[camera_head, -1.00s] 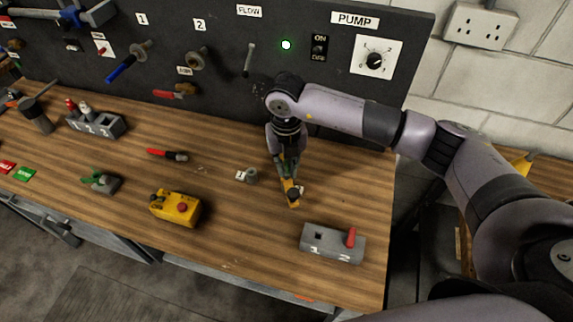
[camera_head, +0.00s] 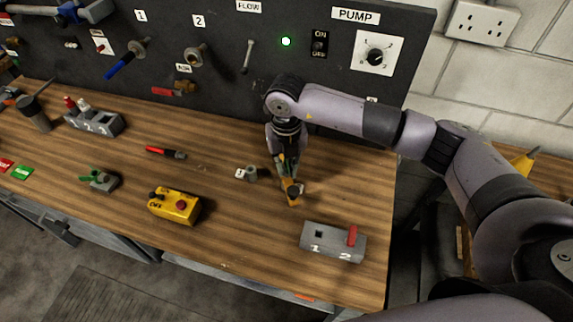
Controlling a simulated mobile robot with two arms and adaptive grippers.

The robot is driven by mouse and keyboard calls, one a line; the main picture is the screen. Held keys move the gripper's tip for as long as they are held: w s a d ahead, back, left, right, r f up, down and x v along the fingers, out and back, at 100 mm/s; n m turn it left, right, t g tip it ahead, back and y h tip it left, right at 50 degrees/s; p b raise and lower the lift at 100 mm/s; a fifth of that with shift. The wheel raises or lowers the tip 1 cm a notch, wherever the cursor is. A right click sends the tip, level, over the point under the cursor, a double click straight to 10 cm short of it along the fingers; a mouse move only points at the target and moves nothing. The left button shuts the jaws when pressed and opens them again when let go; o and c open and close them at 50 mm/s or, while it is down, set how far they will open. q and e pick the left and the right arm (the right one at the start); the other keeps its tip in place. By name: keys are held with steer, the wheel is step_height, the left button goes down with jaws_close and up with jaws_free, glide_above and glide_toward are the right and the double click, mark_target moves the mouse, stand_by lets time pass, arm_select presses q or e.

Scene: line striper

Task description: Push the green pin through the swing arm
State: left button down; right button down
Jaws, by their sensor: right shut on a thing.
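My right gripper (camera_head: 289,178) points down over the right half of the bench. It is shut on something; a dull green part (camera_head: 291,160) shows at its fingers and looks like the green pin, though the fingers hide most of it. A yellow-orange piece with a dark round end (camera_head: 293,196), which may be the swing arm, is right below the fingertips. I cannot tell whether the pin is in it. A green part (camera_head: 97,175) also rests on a small grey block at the left. My left gripper is not in view.
A small grey fitting with a white tag (camera_head: 250,174) stands just left of the gripper. A grey block with a red lever (camera_head: 333,241) is near the front right edge. A yellow control box (camera_head: 174,206) and a red-and-black tool (camera_head: 166,152) lie left. The dark panel (camera_head: 225,70) bounds the back.

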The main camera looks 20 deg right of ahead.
steer(key=shift+f, duration=0.25)
steer(key=c, duration=1.5)
jaws_free()
steer(key=shift+c, duration=0.2)
steer(key=o, duration=0.3)
steer(key=shift+r, duration=0.2)
steer(key=shift+r+p, duration=1.75)
steer(key=shift+r, duration=1.65)
steer(key=shift+f, duration=0.1)
